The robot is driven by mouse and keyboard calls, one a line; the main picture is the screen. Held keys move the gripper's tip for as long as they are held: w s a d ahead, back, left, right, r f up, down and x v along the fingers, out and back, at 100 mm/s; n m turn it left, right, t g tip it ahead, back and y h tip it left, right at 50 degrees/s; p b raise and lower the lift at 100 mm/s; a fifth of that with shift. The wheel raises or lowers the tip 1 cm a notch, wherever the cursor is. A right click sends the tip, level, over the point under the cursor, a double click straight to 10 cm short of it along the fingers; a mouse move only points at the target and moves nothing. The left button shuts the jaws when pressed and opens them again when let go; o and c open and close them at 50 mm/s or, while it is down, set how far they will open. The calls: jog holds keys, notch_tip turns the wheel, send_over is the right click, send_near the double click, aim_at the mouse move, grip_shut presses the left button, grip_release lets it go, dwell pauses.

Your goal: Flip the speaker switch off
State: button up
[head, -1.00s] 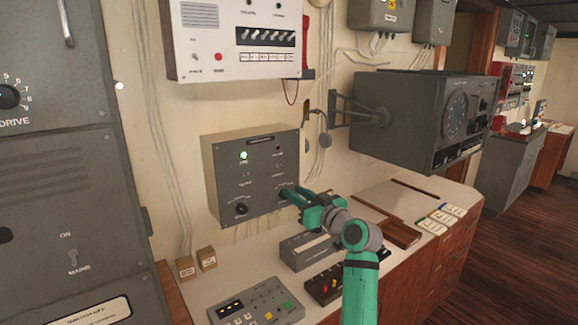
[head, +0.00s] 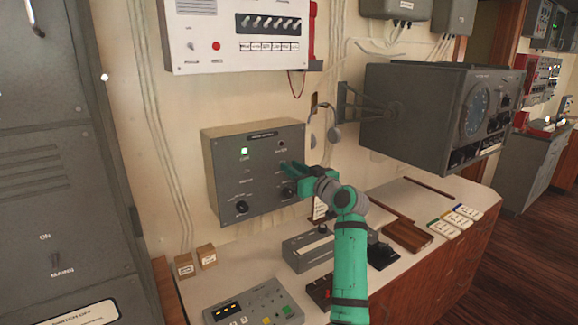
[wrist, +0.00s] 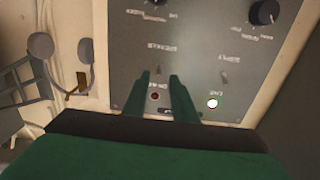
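A grey control panel (head: 225,180) is fixed to the wall, with a lit lamp (head: 244,150), a dark lamp (head: 281,143), small toggle switches and two black knobs. My gripper (head: 284,168) is in front of its right half, between the dark lamp and the right knob (head: 288,190). In the wrist view the panel (wrist: 195,45) appears upside down. My gripper (wrist: 160,75) has its two fingers apart over the column with the dark red lamp (wrist: 154,96). One toggle (wrist: 225,73) shows clearly above the lit lamp. A toggle between my fingertips is faint; contact cannot be told. Labels are too blurred to read surely.
A large grey display unit (head: 415,120) on a bracket stands out to the right. A white alarm box (head: 205,50) is above. The counter (head: 455,205) below carries a button console (head: 250,305) and small boxes.

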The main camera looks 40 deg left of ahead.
jog(key=shift+x, duration=1.4)
jog(key=shift+w, duration=0.15)
jog(key=shift+d, duration=0.1)
grip_shut()
jog(key=shift+w+a+f+t+y, duration=0.1)
jog(key=shift+f+t+y, duration=0.5)
jog(key=shift+y, duration=0.75)
jog(key=shift+a+f+t+y, duration=0.15)
jog(key=shift+f+t+y, duration=0.35)
jog(key=shift+y, duration=0.8)
jog(key=shift+a+f+t+y, duration=0.1)
jog(key=shift+f+t+y, duration=0.5)
jog(key=shift+y, duration=0.75)
jog(key=shift+a+f+y, duration=0.15)
jog(key=shift+f+y, duration=0.1)
jog(key=shift+y, duration=0.35)
